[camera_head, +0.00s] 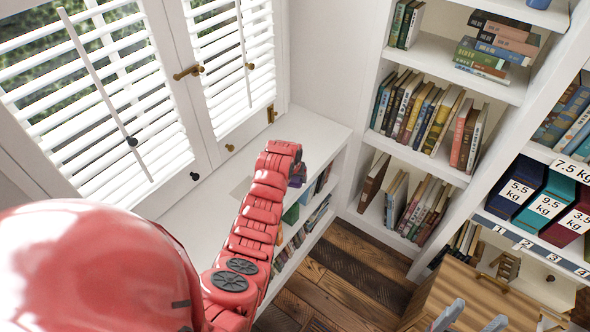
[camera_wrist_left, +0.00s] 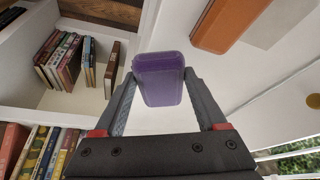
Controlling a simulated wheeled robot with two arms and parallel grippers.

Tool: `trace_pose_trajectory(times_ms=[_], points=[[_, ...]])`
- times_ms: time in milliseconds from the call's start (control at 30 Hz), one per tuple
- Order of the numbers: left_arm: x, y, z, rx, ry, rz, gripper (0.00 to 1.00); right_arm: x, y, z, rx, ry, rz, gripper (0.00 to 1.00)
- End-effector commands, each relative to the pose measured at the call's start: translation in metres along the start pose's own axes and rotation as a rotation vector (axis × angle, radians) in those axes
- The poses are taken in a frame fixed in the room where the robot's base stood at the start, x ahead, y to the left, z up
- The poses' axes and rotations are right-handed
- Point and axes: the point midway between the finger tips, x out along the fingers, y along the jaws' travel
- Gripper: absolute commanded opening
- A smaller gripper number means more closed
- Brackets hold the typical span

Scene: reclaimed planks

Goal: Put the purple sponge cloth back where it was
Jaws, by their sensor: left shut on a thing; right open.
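The purple sponge cloth (camera_wrist_left: 160,80) is a small rounded block between the two fingers of my left gripper (camera_wrist_left: 160,90) in the left wrist view. The fingers are shut on its sides. In the head view my left gripper (camera_head: 298,176) is at the end of the red arm, over the low white bookcase by the window, and the arm mostly hides the cloth. I cannot tell whether the cloth touches the white top. My right gripper (camera_head: 472,319) shows only its grey fingertips at the bottom edge; they are apart and empty.
An orange-brown block (camera_wrist_left: 230,22) lies beside a grey sheet (camera_wrist_left: 285,18) on the white top. The low bookcase top (camera_head: 310,130) has bare room toward the corner. Tall shelves with books (camera_head: 415,110) and weight-labelled boxes (camera_head: 542,200) stand right. A wooden surface (camera_head: 450,290) is below.

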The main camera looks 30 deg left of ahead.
Motion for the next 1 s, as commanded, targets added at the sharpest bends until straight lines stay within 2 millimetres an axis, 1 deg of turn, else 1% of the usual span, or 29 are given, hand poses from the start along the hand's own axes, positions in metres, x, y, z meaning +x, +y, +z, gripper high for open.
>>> trace_pose_trajectory(times_ms=[33,200,267,467,600,733,900,1000], points=[[0.011,-0.002,-0.006,-0.001,0.001,0.001,0.29,-0.016,-0.001,0.003,0.0,0.0,0.0,0.65],[0.023,-0.007,-0.03,-0.003,0.004,0.002,0.29,-0.042,-0.002,0.007,0.0,0.0,0.0,0.65],[0.027,-0.009,-0.037,-0.001,0.003,0.003,0.29,-0.052,-0.003,0.009,0.0,0.0,0.0,0.65],[0.039,-0.015,-0.056,-0.002,0.001,0.002,0.29,-0.088,-0.004,0.015,0.0,0.0,0.0,0.65],[0.048,-0.016,-0.066,-0.007,0.002,0.006,0.29,-0.12,-0.006,0.02,0.0,0.0,0.0,0.65],[0.048,-0.018,-0.073,-0.009,0.0,0.006,0.29,-0.136,-0.007,0.023,0.0,0.0,0.0,0.65],[0.043,-0.018,-0.079,-0.005,0.002,0.006,0.29,-0.142,-0.007,0.024,0.0,0.0,0.0,0.65],[0.045,-0.019,-0.079,-0.005,0.002,0.005,0.29,-0.149,-0.007,0.025,0.0,0.0,0.0,0.65]])
